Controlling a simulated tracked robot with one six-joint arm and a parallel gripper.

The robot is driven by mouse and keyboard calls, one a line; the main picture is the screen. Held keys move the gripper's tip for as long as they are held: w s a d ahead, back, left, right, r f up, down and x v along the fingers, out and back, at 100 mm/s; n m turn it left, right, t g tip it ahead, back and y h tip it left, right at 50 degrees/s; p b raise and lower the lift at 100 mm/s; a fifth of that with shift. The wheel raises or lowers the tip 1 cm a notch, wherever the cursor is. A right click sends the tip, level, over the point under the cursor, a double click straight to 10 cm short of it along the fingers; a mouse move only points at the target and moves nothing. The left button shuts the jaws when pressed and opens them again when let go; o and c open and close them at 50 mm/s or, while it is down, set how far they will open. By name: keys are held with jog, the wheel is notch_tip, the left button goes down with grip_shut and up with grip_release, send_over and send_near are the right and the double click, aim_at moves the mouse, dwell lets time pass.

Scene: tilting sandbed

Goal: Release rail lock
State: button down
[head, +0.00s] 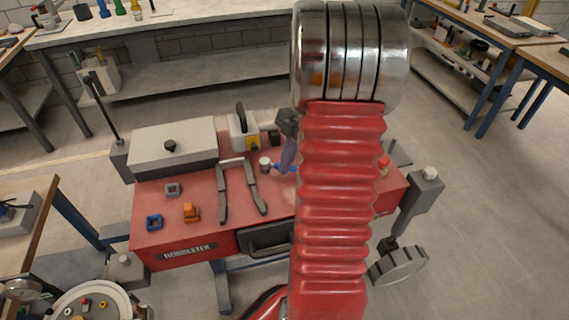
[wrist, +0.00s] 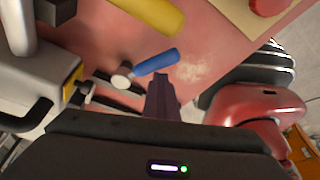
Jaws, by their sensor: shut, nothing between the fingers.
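A blue lever (head: 284,169) with a round silver pivot (head: 265,164) sits on the red bed top (head: 150,190). In the wrist view the blue lever (wrist: 157,61) points up and right from its silver pivot (wrist: 122,77). No label shows which part is the rail lock; this lever may be it. My gripper (head: 290,155) is shut and empty, pointing down close to the lever. In the wrist view its closed fingertips (wrist: 163,84) appear just below the lever; I cannot tell whether they touch it. My arm hides part of the bed's right side in the head view.
A dark two-pronged frame (head: 223,190) lies left of the lever. A white unit with a black handle (head: 241,125) stands behind it. A yellow bar (wrist: 152,14) is near the wrist view's top. A red button (head: 384,161) is at right. Small blocks (head: 190,212) lie at left.

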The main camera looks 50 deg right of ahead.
jog(key=a, duration=0.1)
jog(key=s+a, duration=0.1)
jog(key=a, duration=0.1)
jog(key=shift+s+r, duration=0.3)
jog(key=shift+r, duration=0.05)
jog(key=w+v, duration=0.2)
jog(key=v, duration=0.7)
jog(key=shift+a+r, duration=0.2)
jog(key=shift+r, duration=0.2)
jog(key=shift+m, duration=0.3)
